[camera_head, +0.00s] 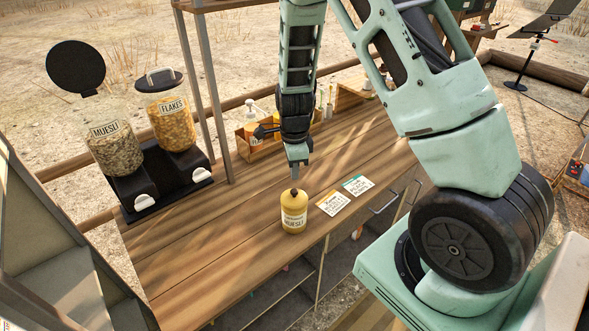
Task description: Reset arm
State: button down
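My arm reaches down from the top of the view over a wooden counter (190,255). My gripper (296,172) points down just above a yellow bottle (294,212) with a dark cap and a white label. The bottle stands upright on the counter near its front edge. From this angle the fingertips look narrow and close to the cap. I cannot tell whether they touch it or whether the fingers are open.
A dispenser with muesli (117,152) and flakes (172,122) jars stands at the left; its muesli lid (75,67) is raised. Two cards (333,203) lie right of the bottle. A wooden crate (262,147) with bottles stands behind. A metal post (217,100) rises nearby.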

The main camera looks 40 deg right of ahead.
aim_at(294, 191)
jog(key=shift+f, duration=0.15)
dwell(0.8)
jog(key=shift+f+b, duration=1.85)
jog(key=shift+f, duration=0.65)
jog(key=shift+r, duration=0.2)
notch_tip(294, 191, up, 7)
jog(key=p, duration=0.6)
jog(key=shift+f, duration=0.1)
